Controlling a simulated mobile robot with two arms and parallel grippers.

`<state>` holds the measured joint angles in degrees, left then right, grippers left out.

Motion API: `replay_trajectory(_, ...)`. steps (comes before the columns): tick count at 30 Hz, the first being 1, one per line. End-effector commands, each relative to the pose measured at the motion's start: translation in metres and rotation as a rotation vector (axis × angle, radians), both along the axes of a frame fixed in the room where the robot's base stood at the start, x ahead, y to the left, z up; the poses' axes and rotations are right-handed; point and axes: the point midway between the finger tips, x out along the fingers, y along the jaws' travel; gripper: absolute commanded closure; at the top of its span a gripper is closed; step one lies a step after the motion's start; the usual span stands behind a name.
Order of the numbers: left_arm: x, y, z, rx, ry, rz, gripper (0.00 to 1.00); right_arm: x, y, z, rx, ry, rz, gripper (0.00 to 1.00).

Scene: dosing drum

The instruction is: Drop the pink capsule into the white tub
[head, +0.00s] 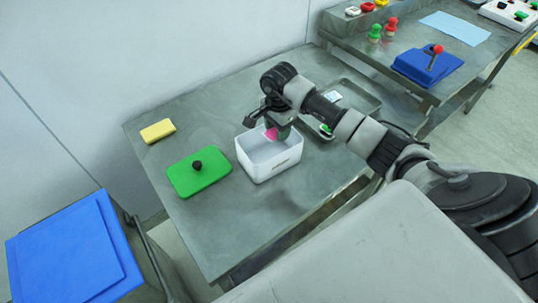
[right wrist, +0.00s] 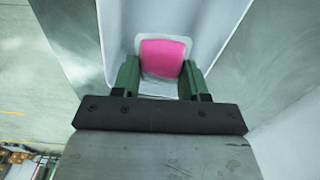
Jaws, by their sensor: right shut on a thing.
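The pink capsule (head: 271,134) is between the fingers of my right gripper (head: 277,130), over the white tub. In the right wrist view the pink capsule (right wrist: 162,58) sits between the green fingertips of my right gripper (right wrist: 160,75), with the tub's pale inside behind it. The white tub (head: 277,170) stands open on the metal table, and its wall also shows in the right wrist view (right wrist: 222,30). The capsule appears at the height of the tub's opening or above it; the exact height I cannot tell. My left gripper is not in view.
A green lid (head: 199,176) with a black knob lies left of the tub. A yellow sponge-like block (head: 158,131) lies farther left. A metal tray (head: 358,97) with small items is behind my right arm. The front of the table (head: 225,235) is clear.

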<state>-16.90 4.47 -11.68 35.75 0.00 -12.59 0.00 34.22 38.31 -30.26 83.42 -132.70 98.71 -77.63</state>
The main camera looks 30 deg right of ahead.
Motion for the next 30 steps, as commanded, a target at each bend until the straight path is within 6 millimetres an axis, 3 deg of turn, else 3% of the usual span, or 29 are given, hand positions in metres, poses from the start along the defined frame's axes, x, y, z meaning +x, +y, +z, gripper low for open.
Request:
replay_trajectory(10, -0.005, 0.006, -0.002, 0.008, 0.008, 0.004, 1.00, 0.000, 0.000, -0.003, -0.001, 0.000, -0.001, 0.79)
replay_trajectory(11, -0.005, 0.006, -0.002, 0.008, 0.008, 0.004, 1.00, 0.000, 0.000, -0.003, -0.001, 0.000, -0.001, 0.52)
replay_trajectory(16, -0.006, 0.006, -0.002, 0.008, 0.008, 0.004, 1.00, 0.000, 0.000, -0.003, 0.000, 0.000, -0.001, 0.27)
replay_trajectory(25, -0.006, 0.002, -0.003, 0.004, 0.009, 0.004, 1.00, 0.000, 0.000, -0.001, -0.001, -0.001, -0.001, 0.27)
replay_trajectory(30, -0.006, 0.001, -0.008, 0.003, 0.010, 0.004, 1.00, 0.001, -0.001, 0.018, -0.002, -0.005, 0.000, 0.27)
